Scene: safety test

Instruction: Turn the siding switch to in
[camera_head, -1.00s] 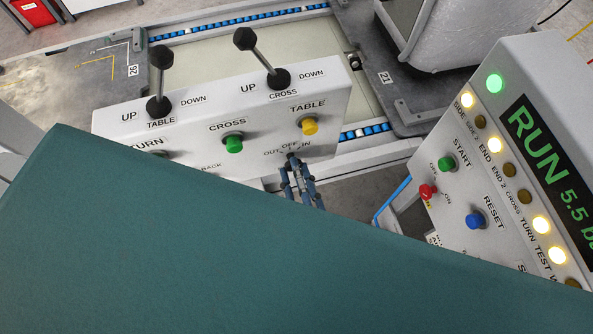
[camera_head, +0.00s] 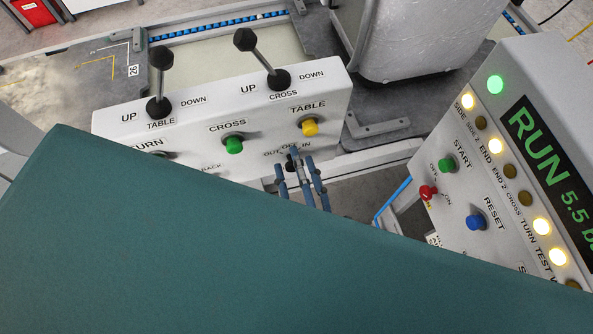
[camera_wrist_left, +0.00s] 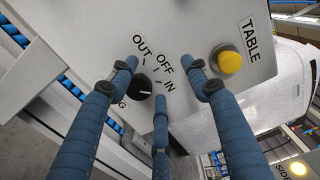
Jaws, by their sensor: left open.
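The siding switch is a black round knob (camera_wrist_left: 138,87) on the white control box, beside the OUT, OFF and IN labels; its label is partly covered. A small white mark shows on the knob, but I cannot tell which position it points to. In the head view the knob is mostly hidden behind my fingers. My left gripper (camera_head: 302,172) is open in front of the switch. In the wrist view its blue fingers (camera_wrist_left: 160,95) are spread, one near the knob's upper left and another at its lower right, holding nothing. My right gripper is out of view.
The control box (camera_head: 205,95) carries two black levers, a green CROSS button (camera_head: 234,144) and a yellow TABLE button (camera_head: 309,126). A second panel (camera_head: 480,165) at the right shows RUN, lit lamps and START and RESET buttons. A large white bin-like body (camera_head: 400,45) stands behind.

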